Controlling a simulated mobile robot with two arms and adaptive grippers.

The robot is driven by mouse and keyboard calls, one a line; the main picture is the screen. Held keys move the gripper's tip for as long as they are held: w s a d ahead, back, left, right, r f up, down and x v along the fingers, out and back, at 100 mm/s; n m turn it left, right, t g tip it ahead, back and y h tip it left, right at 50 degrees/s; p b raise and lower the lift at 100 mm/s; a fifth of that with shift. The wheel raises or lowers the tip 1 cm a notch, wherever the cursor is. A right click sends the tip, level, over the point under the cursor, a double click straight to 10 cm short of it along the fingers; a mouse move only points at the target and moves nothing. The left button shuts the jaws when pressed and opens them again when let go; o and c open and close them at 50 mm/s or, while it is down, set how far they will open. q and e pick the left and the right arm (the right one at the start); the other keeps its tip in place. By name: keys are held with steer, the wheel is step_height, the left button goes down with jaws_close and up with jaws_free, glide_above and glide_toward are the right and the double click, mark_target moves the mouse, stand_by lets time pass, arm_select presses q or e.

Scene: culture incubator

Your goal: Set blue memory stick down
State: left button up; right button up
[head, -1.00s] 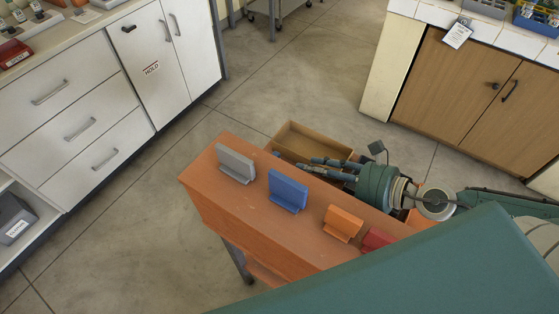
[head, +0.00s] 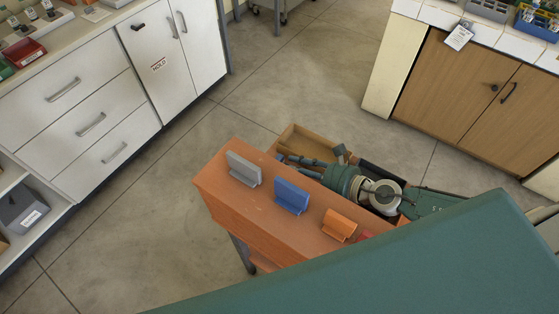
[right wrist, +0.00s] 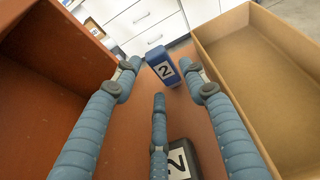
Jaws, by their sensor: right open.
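The blue memory stick (right wrist: 162,66), with a white label reading "2", is in the right wrist view, just past my fingertips. It appears to rest on the reddish-brown surface (right wrist: 185,108). My right gripper (right wrist: 161,80) is open, with a finger on each side and a third below; I see no finger closed on the stick. In the head view my right gripper (head: 300,165) is low behind the raised brown shelf, and the stick cannot be made out there. My left gripper is not in view.
A black piece labelled "2" (right wrist: 180,160) lies near the third finger. An open cardboard box (right wrist: 275,90) stands right, a brown wall (right wrist: 40,90) left. Grey (head: 243,168), blue (head: 291,196) and orange (head: 339,225) holders stand on the shelf top.

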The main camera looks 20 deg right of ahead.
steer(key=x, duration=0.2)
steer(key=shift+w+a+p, duration=0.2)
steer(key=shift+p, duration=0.1)
steer(key=shift+w+a+f, duration=0.15)
steer(key=shift+f, duration=0.1)
steer(key=c, duration=0.7)
steer(key=shift+r, duration=0.1)
steer(key=shift+c, duration=0.3)
